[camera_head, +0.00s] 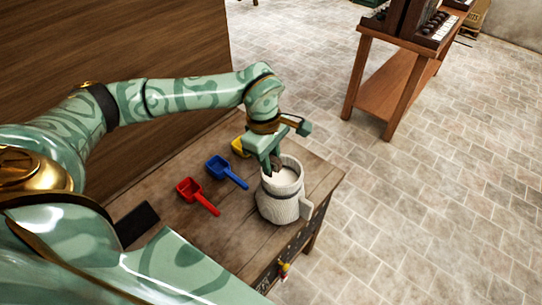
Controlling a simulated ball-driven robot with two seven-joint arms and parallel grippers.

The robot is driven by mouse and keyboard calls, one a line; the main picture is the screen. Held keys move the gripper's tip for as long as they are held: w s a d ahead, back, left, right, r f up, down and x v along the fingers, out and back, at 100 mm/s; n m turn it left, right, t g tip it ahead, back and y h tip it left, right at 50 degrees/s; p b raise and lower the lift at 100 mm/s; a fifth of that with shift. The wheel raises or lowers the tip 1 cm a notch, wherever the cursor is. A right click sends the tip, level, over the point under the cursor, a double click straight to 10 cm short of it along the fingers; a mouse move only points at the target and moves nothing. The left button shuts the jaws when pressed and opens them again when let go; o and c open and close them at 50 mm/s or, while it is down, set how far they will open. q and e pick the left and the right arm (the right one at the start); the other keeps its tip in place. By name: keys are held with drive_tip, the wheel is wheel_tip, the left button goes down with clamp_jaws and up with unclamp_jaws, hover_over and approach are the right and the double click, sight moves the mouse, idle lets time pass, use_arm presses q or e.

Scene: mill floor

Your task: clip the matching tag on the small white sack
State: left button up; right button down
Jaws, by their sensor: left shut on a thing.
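The small white sack (283,204) stands upright and open on the near wooden table, with pale contents showing in its mouth. A small pale flap (306,208) sticks out at its right side; I cannot tell whether it is a tag or part of the sack. My left gripper (273,166) is at the left rim of the sack's mouth, pointing down. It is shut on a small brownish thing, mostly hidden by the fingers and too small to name. My right gripper is not in view.
A red scoop (197,196), a blue scoop (225,171) and a partly hidden yellow scoop (240,147) lie on the table (248,229) left of the sack. Small red and yellow things (284,268) hang at its front side. Another wooden table (392,82) stands at the back right.

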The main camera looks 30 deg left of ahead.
sight(272, 184)
use_arm(q)
drive_tip(key=shift+f+b, duration=1.25)
drive_tip(key=shift+f, duration=0.4)
drive_tip(key=shift+r+p, duration=0.1)
drive_tip(key=shift+p, duration=0.25)
idle(0.5)
drive_tip(key=shift+f+b, duration=1.1)
drive_tip(key=shift+f, duration=0.9)
drive_tip(key=o, duration=1)
drive_tip(key=shift+o, duration=0.2)
drive_tip(key=shift+r, duration=0.1)
